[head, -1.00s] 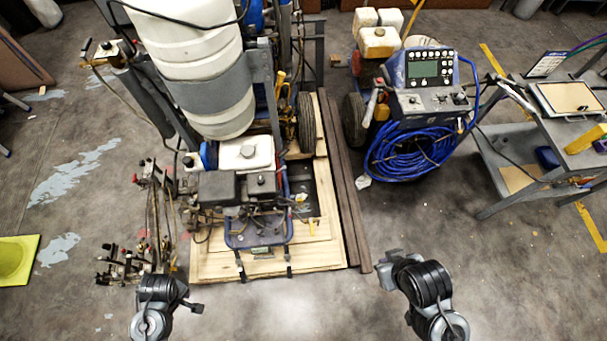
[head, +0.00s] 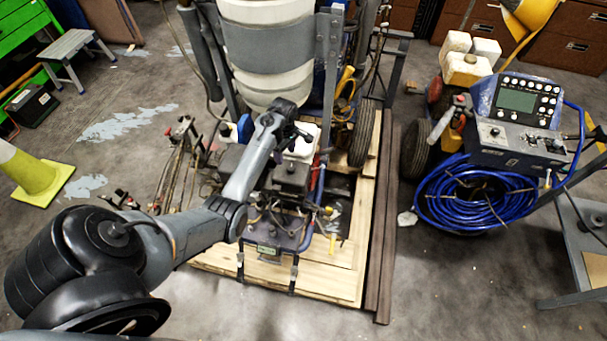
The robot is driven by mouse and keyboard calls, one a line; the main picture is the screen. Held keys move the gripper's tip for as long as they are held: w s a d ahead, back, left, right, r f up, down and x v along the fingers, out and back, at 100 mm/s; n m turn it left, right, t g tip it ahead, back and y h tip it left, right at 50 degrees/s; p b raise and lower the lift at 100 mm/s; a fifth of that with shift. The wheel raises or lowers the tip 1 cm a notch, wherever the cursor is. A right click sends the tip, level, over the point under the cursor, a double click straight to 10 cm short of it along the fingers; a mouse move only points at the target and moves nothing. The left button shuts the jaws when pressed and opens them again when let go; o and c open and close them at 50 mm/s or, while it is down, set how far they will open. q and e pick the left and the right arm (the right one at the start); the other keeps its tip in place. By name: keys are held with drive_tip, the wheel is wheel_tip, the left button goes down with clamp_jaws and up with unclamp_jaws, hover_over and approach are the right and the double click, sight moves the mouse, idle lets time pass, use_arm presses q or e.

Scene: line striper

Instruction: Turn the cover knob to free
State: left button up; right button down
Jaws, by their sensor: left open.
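The line striper's engine stands on the wooden pallet, with a black box-shaped cover (head: 288,185) on it. A small dark knob (head: 291,168) sits on top of this cover. My left arm reaches in from the lower left over the engine. My left gripper (head: 303,134) is open and empty, above and just behind the knob in the picture, apart from it as far as I can tell. Its wrist hides part of the engine and of the white fuel tank (head: 305,146). My right gripper is out of view.
The large white tank (head: 270,60) and its grey frame rise close behind my gripper. A wheel (head: 362,135) stands right of the engine. A cart with a coiled blue hose (head: 475,195) stands further right. The floor in front of the pallet (head: 340,285) is clear.

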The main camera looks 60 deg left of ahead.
sight(291, 168)
use_arm(q)
drive_tip(key=shift+t, duration=0.3)
drive_tip(key=f+b, duration=0.1)
drive_tip(key=f, duration=0.2)
drive_tip(key=w+f+b, duration=0.1)
drive_tip(key=f, duration=0.2)
drive_tip(key=w+f+b, duration=0.1)
drive_tip(key=f, duration=0.3)
drive_tip(key=shift+b, duration=0.3)
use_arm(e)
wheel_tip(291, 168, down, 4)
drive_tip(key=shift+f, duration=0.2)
